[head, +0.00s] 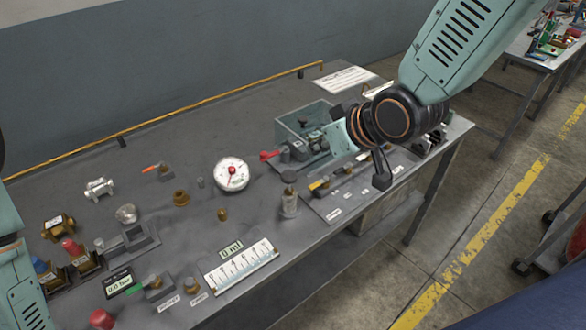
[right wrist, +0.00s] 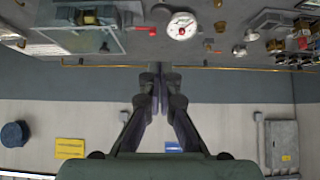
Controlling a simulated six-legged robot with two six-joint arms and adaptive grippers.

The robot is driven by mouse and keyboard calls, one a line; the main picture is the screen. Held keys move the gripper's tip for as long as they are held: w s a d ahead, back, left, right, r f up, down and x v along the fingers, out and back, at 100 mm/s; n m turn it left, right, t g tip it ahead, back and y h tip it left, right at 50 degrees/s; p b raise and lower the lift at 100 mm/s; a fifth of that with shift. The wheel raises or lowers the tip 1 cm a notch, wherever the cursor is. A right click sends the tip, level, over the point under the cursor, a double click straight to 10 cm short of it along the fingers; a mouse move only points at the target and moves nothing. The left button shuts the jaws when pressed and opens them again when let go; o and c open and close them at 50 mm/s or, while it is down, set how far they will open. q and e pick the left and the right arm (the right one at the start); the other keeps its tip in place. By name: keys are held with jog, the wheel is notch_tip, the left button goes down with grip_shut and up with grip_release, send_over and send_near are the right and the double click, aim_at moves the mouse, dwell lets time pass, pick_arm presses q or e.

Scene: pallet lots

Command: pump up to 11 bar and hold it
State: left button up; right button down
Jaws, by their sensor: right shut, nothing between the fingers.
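A round white pressure gauge (head: 231,174) with a red needle sits mid-bench; its numbers are too small to read. It also shows at the top of the right wrist view (right wrist: 181,26). A small display (head: 118,284) at the front left seems to read 0.0 bar. A device with a red lever (head: 270,155) stands by a clear-walled tray (head: 305,118). An upright cylinder with a dark knob (head: 289,200) stands in front of it. My right gripper (head: 382,181) is shut and empty, above the bench's right part. My left gripper is out of view; part of that arm shows at left.
The grey bench (head: 190,120) holds several fittings and valves at left, with a red knob (head: 101,319) at the front. A ruled white scale (head: 240,268) lies near the front edge. A yellow rail (head: 210,102) runs along the back. The back middle of the bench is clear.

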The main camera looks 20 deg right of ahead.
send_over(292, 178)
notch_tip(292, 178, down, 8)
jog(key=shift+w+r, duration=0.1)
jog(key=shift+r, duration=0.05)
notch_tip(292, 178, down, 2)
jog(key=shift+f, duration=0.15)
jog(key=shift+s+d+f, duration=0.2)
jog(key=shift+d+f, duration=0.1)
jog(key=shift+f, duration=0.25)
jog(key=shift+a, duration=0.1)
jog(key=shift+w+a+f, duration=0.1)
jog(key=shift+a, duration=0.1)
